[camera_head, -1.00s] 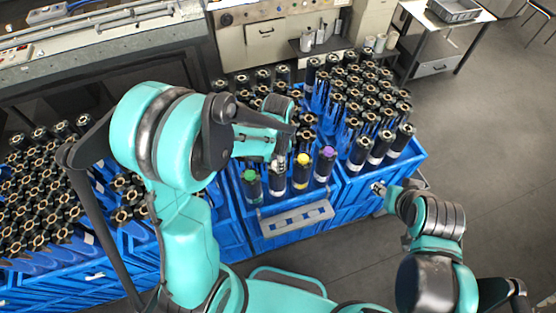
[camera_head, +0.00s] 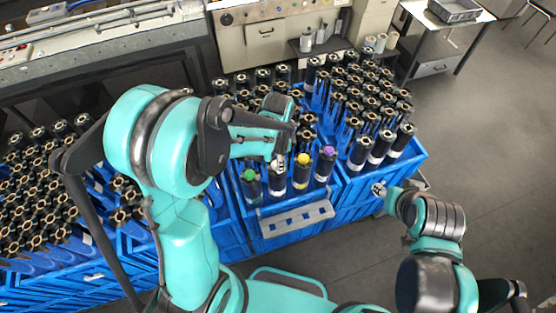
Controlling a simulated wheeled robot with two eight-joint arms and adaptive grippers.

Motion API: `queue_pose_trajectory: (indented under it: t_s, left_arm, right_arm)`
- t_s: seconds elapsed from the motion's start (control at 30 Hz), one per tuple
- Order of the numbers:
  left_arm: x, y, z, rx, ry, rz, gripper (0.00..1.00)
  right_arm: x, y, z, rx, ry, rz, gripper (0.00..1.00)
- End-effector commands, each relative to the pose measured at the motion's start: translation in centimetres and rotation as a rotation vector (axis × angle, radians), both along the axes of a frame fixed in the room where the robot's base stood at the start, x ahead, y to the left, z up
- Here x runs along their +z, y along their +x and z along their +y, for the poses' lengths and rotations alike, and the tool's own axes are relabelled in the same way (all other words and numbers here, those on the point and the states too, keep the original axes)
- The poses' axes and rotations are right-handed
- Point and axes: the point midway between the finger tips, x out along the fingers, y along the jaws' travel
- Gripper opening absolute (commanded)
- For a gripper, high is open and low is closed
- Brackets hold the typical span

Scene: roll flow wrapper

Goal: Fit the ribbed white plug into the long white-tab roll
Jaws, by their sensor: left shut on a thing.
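Four long black rolls stand in a row at the front of the middle blue crate. From left to right the others have a green plug (camera_head: 249,174), a yellow plug (camera_head: 303,158) and a purple plug (camera_head: 328,151) on top. The long white-tab roll (camera_head: 277,182) is second from left, with a pale band showing. My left gripper (camera_head: 278,158) is shut just over its top, on a small whitish piece that looks like the ribbed white plug (camera_head: 278,163). Whether the plug sits inside the roll's mouth I cannot tell. My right gripper (camera_head: 378,189) is low beside the crate's right front, its fingers too small to read.
Blue crates (camera_head: 345,202) full of upright black rolls fill the middle and left. A grey bracket (camera_head: 297,218) is on the front crate. A machine (camera_head: 95,38) stands behind. The floor (camera_head: 490,150) on the right is clear.

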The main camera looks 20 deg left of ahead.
Motion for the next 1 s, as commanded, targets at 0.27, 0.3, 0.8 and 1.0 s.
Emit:
queue_pose_trajectory:
  t_s: [0.27,0.3,0.8,1.0]
  left_arm:
    - [0.0,0.0,0.0,0.000,0.000,0.000,0.20]
    - [-0.1,0.0,0.0,0.000,0.000,0.000,0.20]
    - [-1.1,0.0,0.0,0.000,0.000,0.000,0.20]
    - [-1.1,0.0,0.0,0.000,0.000,0.000,0.40]
  right_arm:
    - [0.0,0.0,0.0,0.000,0.000,0.000,0.40]
    - [-0.1,0.0,0.0,0.000,0.000,0.000,0.40]
    - [-1.1,0.0,0.0,0.000,0.000,0.000,0.40]
    - [-1.1,0.0,0.0,0.000,0.000,0.000,0.40]
